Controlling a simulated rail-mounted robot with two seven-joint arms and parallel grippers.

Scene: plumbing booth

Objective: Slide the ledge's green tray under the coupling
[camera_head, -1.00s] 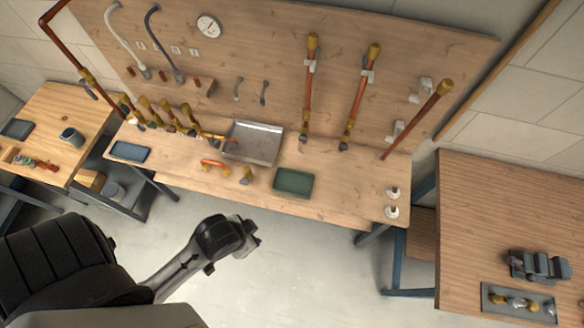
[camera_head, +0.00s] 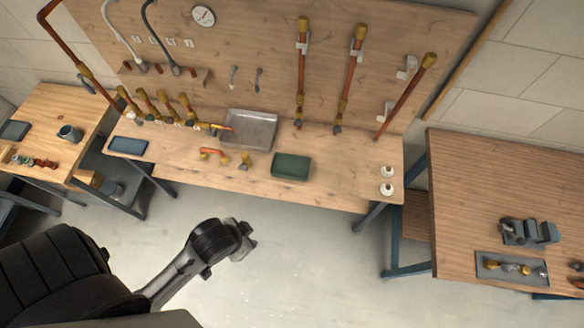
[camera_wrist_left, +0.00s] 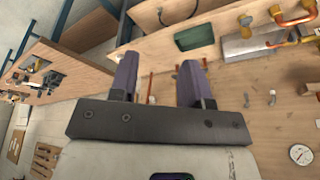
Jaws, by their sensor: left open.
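The green tray (camera_head: 291,166) lies flat on the wooden ledge (camera_head: 335,186), right of the grey metal pan (camera_head: 250,130). It also shows at the top of the left wrist view (camera_wrist_left: 194,36). Brass fittings and a short pipe (camera_head: 213,127) reach to the pan's left edge; I cannot tell which fitting is the coupling. My left gripper (camera_head: 246,239) is open and empty, in front of the ledge and apart from the tray. Its two fingers stand apart in the left wrist view (camera_wrist_left: 157,75). My right gripper is not in view.
A copper elbow (camera_head: 212,152) and a small brass fitting (camera_head: 245,161) lie left of the green tray. A blue tray (camera_head: 128,146) lies at the ledge's left end. Two white fittings (camera_head: 386,180) stand at the right end. A table (camera_head: 500,180) stands at right.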

